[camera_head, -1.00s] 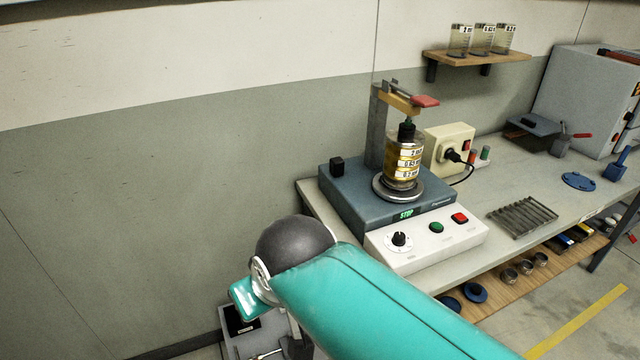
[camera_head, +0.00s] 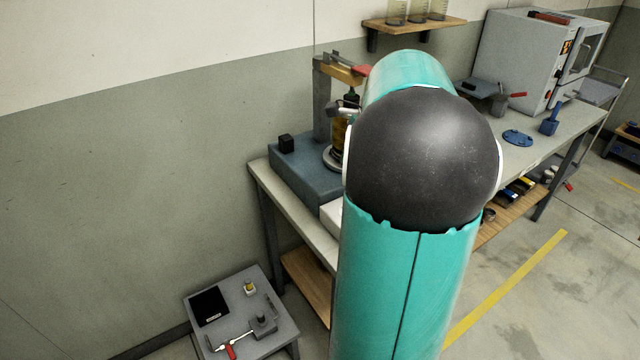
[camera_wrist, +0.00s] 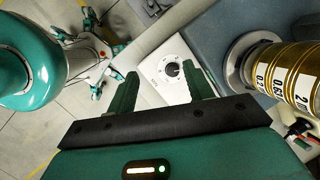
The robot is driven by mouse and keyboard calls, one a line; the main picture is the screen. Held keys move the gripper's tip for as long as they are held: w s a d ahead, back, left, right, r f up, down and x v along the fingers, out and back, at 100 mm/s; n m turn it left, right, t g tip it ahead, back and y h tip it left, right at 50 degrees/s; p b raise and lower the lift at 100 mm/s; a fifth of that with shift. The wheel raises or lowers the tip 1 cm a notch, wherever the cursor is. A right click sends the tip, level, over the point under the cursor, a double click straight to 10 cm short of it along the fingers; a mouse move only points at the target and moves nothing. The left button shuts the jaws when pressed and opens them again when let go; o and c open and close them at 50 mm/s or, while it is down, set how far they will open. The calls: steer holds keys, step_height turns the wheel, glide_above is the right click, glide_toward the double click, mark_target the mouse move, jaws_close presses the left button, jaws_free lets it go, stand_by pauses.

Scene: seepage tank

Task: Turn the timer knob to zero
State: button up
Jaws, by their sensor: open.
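The timer knob (camera_wrist: 172,69) is a small black dial with a light pointer on the white control panel (camera_wrist: 160,90); it shows in the wrist view. My gripper (camera_wrist: 161,71) is open there. In the picture the knob lies between its two dark green fingertips, nearer the right one. I cannot tell the gap in depth, and no contact shows. The dial marks are too small to read. In the head view the blue-grey machine (camera_head: 298,178) stands on the bench, with its knob, buttons and display hidden behind my arm.
The labelled yellow-brown jar (camera_wrist: 288,72) on its round plate is close right of my gripper in the wrist view. The machine's upright post (camera_head: 322,100) rises behind. A low grey table (camera_head: 240,310) with tools stands at the lower left. A shelf (camera_head: 415,26) hangs above.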

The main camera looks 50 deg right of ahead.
steer(key=s+d+f+m, duration=0.2)
steer(key=s+d+m, duration=0.2)
steer(key=d, duration=0.3)
steer(key=shift+t+y, duration=0.3)
steer(key=x, duration=1.4)
steer(key=shift+w+d+f, duration=0.1)
steer(key=shift+w+d, duration=0.05)
steer(key=shift+d, duration=0.1)
steer(key=shift+c, duration=0.4)
steer(key=c, duration=0.9)
